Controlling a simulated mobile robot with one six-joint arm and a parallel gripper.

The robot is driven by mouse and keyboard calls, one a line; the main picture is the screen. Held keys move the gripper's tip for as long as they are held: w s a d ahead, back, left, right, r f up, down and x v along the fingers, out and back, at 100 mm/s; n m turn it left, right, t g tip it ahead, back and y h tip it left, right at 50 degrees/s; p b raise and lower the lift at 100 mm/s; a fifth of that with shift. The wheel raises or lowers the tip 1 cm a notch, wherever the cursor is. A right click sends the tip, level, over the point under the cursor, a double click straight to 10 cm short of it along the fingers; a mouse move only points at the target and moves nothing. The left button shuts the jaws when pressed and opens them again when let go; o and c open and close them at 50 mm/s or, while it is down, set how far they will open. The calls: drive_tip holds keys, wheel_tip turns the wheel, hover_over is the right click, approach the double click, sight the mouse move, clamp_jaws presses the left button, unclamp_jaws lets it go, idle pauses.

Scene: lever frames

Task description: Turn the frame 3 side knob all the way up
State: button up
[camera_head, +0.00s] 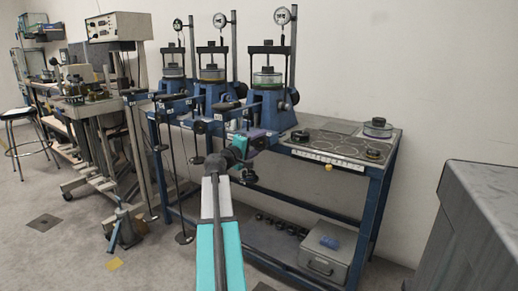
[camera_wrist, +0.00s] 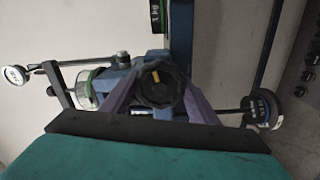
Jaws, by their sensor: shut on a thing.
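Three blue lever frames stand in a row on the bench in the head view, each with a dial gauge on top. My gripper (camera_head: 248,146) is low in front of the nearest, rightmost frame (camera_head: 268,104). In the wrist view my gripper (camera_wrist: 160,103) has its two purple fingers on either side of a round black knob (camera_wrist: 163,84) and is shut on it. The knob has a yellow mark on its face, left of its middle. The frame's blue body shows behind it. In the head view my gripper hides this knob, and I cannot read the frame's number.
A bench top (camera_head: 335,152) with round dishes lies right of the frames. A metal case (camera_head: 328,252) and several dark weights are on the shelf below. A grey cabinet (camera_head: 475,225) stands at the right. Lever arms and hanging rods stick out left of my gripper.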

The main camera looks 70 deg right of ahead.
drive_tip(key=o, duration=1.3)
drive_tip(key=shift+s+d+r, duration=0.1)
drive_tip(key=shift+d+r, duration=0.1)
drive_tip(key=shift+c, duration=0.2)
drive_tip(key=shift+o, duration=0.9)
drive_tip(key=shift+f, duration=0.1)
drive_tip(key=shift+a, duration=0.1)
drive_tip(key=shift+a+f, duration=0.1)
drive_tip(key=shift+a, duration=0.2)
drive_tip(key=shift+v, duration=2.75)
